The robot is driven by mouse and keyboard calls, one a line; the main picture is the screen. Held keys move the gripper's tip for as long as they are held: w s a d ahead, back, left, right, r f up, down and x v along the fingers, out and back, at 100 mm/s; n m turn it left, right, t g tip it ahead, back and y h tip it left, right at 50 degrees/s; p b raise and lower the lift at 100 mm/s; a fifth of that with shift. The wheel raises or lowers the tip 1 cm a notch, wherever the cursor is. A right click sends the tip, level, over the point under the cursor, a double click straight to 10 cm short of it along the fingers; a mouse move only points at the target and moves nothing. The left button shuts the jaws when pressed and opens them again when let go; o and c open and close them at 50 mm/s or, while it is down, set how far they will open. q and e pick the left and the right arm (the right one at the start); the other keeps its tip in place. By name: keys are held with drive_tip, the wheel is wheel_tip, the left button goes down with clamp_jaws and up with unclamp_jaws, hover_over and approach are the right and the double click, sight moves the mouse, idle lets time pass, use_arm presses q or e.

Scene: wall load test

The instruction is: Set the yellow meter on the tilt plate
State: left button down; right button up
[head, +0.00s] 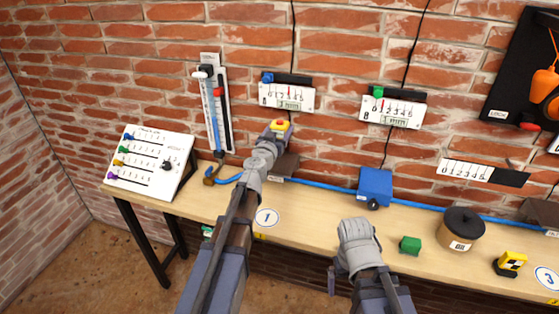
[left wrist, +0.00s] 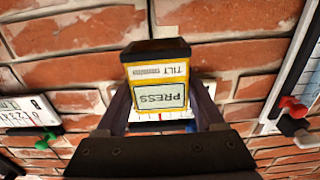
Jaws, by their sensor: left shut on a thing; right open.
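The yellow meter (head: 280,124) is held in my left gripper (head: 274,133), raised in front of the brick wall. In the left wrist view the yellow meter (left wrist: 159,75) sits between the two fingers, with a dark top and the words TILT and PRESS upside down. A dark sloped block (head: 287,164) stands on the bench behind my left gripper and is partly hidden by it. I cannot tell for certain whether it is the tilt plate. My right gripper (head: 356,228) is open and empty over the front of the bench.
The wooden bench (head: 315,222) carries a blue box (head: 375,187), a green block (head: 410,245), a lidded pot (head: 461,228) and a yellow-black block (head: 510,263). A white slider panel (head: 148,161) stands left. Scales (head: 287,96) hang on the wall. A blue tube runs along the bench's back.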

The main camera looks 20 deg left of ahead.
use_arm(q)
drive_tip(key=shift+f+b, duration=4.8)
drive_tip(key=shift+f, duration=0.15)
drive_tip(key=shift+f, duration=0.1)
drive_tip(key=shift+f, duration=0.15)
unclamp_jaws()
drive_tip(key=shift+r, duration=0.3)
drive_tip(key=s, duration=1.2)
drive_tip(key=shift+a, duration=0.25)
